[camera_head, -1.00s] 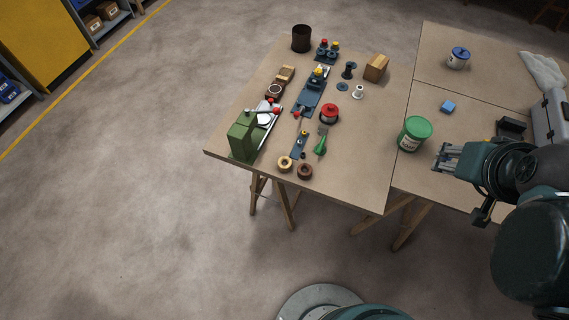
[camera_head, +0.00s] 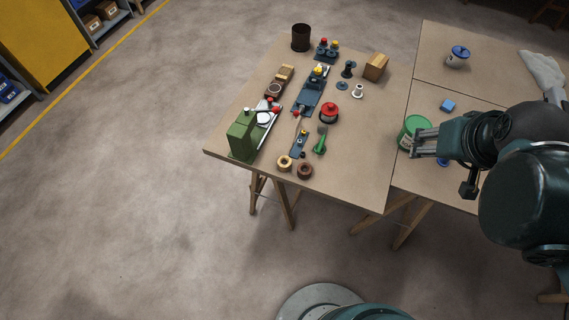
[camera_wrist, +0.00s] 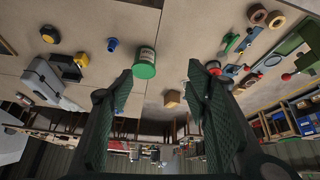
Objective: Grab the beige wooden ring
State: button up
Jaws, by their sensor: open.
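The beige wooden ring (camera_head: 284,162) lies flat near the front edge of the left table, just left of a darker brown ring (camera_head: 305,170). In the wrist view two rings show at the top right; the lighter one (camera_wrist: 276,19) is beside the browner one (camera_wrist: 257,14). My gripper (camera_head: 416,142) is open and empty, over the right table by the green tub, well to the right of the rings. Its fingers frame the lower middle of the wrist view (camera_wrist: 165,90).
The green tub (camera_head: 411,130) is right by my gripper and partly hidden by it. A green machine (camera_head: 243,136), a red-topped pot (camera_head: 328,112), a green-handled tool (camera_head: 320,140) and a wooden block (camera_head: 376,67) stand on the left table. Its front right area is clear.

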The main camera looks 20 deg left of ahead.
jog(key=w+a+f+n+g, duration=0.2)
jog(key=w+a+f+n, duration=0.2)
jog(key=a, duration=0.6)
jog(key=n+g+b, duration=0.2)
jog(key=n+g, duration=0.2)
jog(key=n, duration=0.5)
send_over(285, 163)
jog(key=shift+h, duration=0.3)
jog(key=f, duration=1.9)
jog(key=shift+w+d+f, duration=0.15)
jog(key=shift+d+f, duration=0.05)
jog(key=shift+f, duration=0.2)
jog(key=shift+a+f, duration=0.3)
jog(key=shift+f, duration=0.05)
jog(key=shift+f, duration=0.1)
jog(key=shift+f, duration=1.15)
jog(key=shift+s+f+b, duration=0.2)
jog(key=shift+f+b, duration=0.45)
jog(key=shift+f, duration=1.95)
